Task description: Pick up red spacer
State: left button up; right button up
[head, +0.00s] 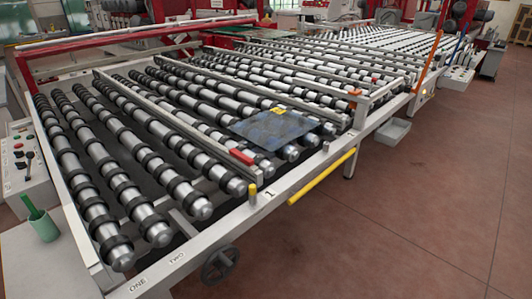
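A small red block (242,157), which looks like the red spacer, lies at the front end of a metal rail on the roller table (318,173). It sits just left of a blue-grey glass sheet (262,132). A smaller red piece (374,79) shows farther back on the rollers; it is too small to identify. Neither of my grippers is in view.
A yellow piece (278,111) lies on the glass sheet. A yellow bar (322,177) runs along the table's front edge, with a black handwheel (220,263) below. A green cup (43,226) and control panel (27,166) stand left.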

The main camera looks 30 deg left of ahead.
aim_at(248, 161)
jog(key=z, duration=0.5)
jog(key=i, duration=2.6)
jog(key=u, duration=3.4)
